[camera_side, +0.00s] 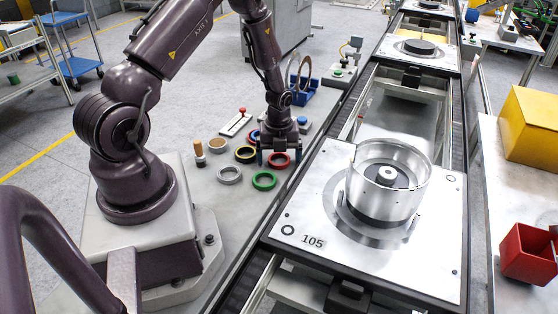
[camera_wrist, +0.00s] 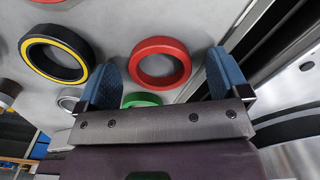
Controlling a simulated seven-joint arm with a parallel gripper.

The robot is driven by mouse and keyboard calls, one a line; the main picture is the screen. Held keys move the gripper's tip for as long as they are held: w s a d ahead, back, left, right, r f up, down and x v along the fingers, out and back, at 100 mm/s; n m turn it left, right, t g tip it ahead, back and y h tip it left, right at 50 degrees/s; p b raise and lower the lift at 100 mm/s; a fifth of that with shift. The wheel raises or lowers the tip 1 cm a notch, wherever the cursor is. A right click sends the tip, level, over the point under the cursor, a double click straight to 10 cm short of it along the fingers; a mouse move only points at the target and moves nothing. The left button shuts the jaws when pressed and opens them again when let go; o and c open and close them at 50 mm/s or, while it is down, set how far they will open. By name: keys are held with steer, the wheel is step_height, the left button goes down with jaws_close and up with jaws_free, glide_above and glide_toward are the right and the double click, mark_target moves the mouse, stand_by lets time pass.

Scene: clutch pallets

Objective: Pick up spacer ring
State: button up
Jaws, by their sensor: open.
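Several rings lie flat on the grey surface beside my base; which one is the spacer ring is not marked. They include a red ring (camera_side: 280,166), a green ring (camera_side: 264,187), a silver ring (camera_side: 229,182) and a black ring with a yellow edge (camera_side: 245,161). My gripper (camera_side: 279,155) is open and empty, just above the red ring. In the wrist view my gripper (camera_wrist: 163,75) has its two blue fingers spread, with the red ring (camera_wrist: 160,44) showing between and beyond them. The black ring (camera_wrist: 35,60) lies to its left, and the green ring (camera_wrist: 142,99) is partly hidden.
A pallet (camera_side: 300,215) marked 105 carries a metal drum (camera_side: 390,195) on the conveyor at right, close to the rings. A wooden-topped peg (camera_side: 199,152) and a blue stand (camera_side: 303,92) are near the rings. A red bin (camera_side: 527,255) is far right.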

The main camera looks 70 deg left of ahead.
steer(key=shift+c, duration=0.3)
steer(key=c, duration=0.9)
